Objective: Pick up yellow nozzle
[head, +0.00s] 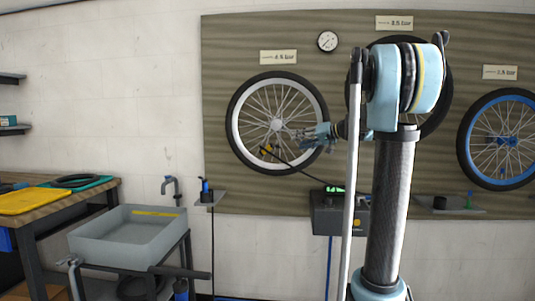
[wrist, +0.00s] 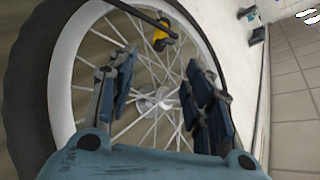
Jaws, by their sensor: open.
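The yellow nozzle (head: 266,151) is small with a dark fitting, on the end of a black hose in front of the lower left part of the white-rimmed wheel (head: 234,128). In the wrist view the nozzle (wrist: 160,38) is near the top, beyond the fingertips and a little above the gap between them. My gripper (head: 291,133) is in front of the wheel, to the right of and slightly above the nozzle.
The black hose (head: 297,166) runs from the nozzle to a dark box (head: 338,215) on the wall. A blue-rimmed wheel (head: 499,101) hangs at right. A grey sink (head: 125,243) and a workbench (head: 107,190) stand at left.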

